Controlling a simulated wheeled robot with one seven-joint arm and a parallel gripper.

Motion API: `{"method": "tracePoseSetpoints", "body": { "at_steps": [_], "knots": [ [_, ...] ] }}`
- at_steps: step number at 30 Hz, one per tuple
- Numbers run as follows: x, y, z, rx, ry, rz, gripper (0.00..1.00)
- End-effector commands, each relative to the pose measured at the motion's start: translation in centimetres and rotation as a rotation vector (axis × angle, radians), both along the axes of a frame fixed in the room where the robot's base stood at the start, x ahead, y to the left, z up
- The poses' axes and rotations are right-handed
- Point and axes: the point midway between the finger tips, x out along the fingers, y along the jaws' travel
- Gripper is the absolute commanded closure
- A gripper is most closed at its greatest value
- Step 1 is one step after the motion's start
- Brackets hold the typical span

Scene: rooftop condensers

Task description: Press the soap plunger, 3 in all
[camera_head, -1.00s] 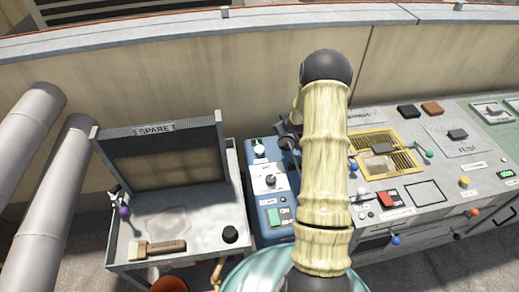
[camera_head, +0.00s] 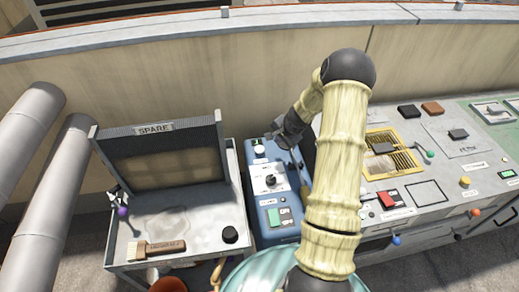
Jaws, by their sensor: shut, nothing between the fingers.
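I cannot pick out a soap plunger with certainty. A round black knob (camera_head: 230,235) stands at the front right of the grey tray bench (camera_head: 200,262), and a small white knob-like part (camera_head: 259,150) sits at the back of the blue panel (camera_head: 262,228). My gripper (camera_head: 281,139) is dark, shut and empty. It hangs over the back right of the blue panel, just right of the white part. I cannot tell its height above the panel. My pale arm hides the ground between the blue panel and the right-hand console.
The tray bench also holds a brush (camera_head: 155,248), a purple-ended tool (camera_head: 122,211) and an upright SPARE filter (camera_head: 160,150). A grey console (camera_head: 455,195) with a yellow-framed grille (camera_head: 392,140) stands right. Thick pipes (camera_head: 50,190) rise at left. A wall (camera_head: 200,80) runs behind.

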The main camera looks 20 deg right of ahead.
Motion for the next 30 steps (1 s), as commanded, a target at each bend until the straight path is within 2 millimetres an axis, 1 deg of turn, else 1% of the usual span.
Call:
{"method": "tracePoseSetpoints", "body": {
  "at_steps": [5,9,12,15,20,30],
  "knots": [
    [0.7,2.1,1.2,0.21,-0.011,-0.169,1.0],
    [1.6,3.6,2.6,0.377,-0.03,-0.296,1.0],
    [2.4,4.5,3.7,0.492,-0.048,-0.378,1.0],
    [3.1,5.0,4.7,0.578,-0.064,-0.44,1.0],
    [3.7,5.4,5.4,0.64,-0.076,-0.484,1.0],
    [3.7,5.4,5.3,0.641,-0.076,-0.486,1.0]
  ]
}}
